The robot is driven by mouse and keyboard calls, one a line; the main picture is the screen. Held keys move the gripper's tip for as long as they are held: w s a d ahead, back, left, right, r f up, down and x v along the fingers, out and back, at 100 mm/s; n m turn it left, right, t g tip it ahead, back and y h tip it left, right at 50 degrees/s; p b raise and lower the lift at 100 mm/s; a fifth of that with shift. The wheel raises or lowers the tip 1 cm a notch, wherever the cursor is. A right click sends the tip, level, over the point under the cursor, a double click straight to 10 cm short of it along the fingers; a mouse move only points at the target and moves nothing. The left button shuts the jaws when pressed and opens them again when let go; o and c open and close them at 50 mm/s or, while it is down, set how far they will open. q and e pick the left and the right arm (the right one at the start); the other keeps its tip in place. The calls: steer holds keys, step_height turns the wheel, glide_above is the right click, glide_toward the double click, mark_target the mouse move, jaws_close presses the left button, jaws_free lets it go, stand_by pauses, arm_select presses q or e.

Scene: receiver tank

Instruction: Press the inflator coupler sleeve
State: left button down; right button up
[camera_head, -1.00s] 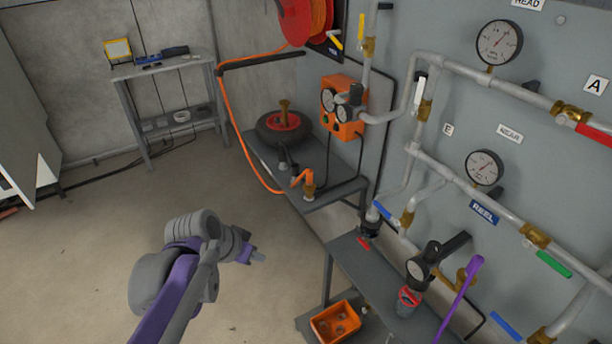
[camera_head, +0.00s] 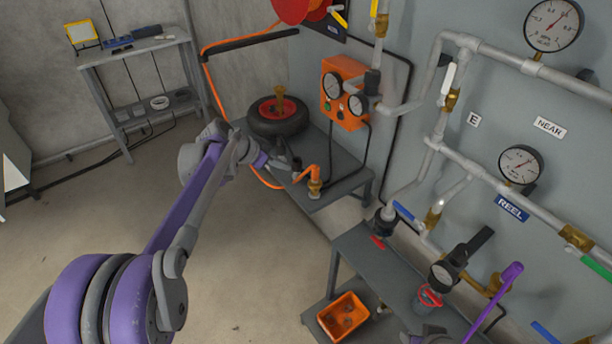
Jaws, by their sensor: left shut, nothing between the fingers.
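The orange hose ends in an orange elbow with a brass coupler fitting (camera_head: 315,187) on the front edge of the grey bench (camera_head: 345,186). I cannot make out clearly which part is the sleeve. My left gripper (camera_head: 284,166) is shut and empty, reaching in from the left at the bench's left edge. Its fingertips point right, a little left of the fitting and apart from it in the picture. A small black piece (camera_head: 297,163) stands beside the fingertips. Whether they touch cannot be told. My right gripper does not show clearly.
A wheel (camera_head: 296,122) lies on the bench behind the gripper. An orange gauge box (camera_head: 333,108) hangs on the panel. A lower bench (camera_head: 372,258) with a gauge valve stands right, with an orange bin (camera_head: 343,315) below. The floor at left is free.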

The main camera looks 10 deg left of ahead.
arm_select(q)
steer(key=shift+w, duration=0.35)
steer(key=shift+s, duration=0.1)
glide_above(312, 183)
steer(key=s+a, duration=0.2)
step_height(312, 183, down, 8)
steer(key=r, duration=0.1)
step_height(312, 183, down, 3)
steer(key=shift+w+a+r, duration=0.1)
steer(key=shift+a, duration=0.05)
steer(key=shift+f, duration=0.6)
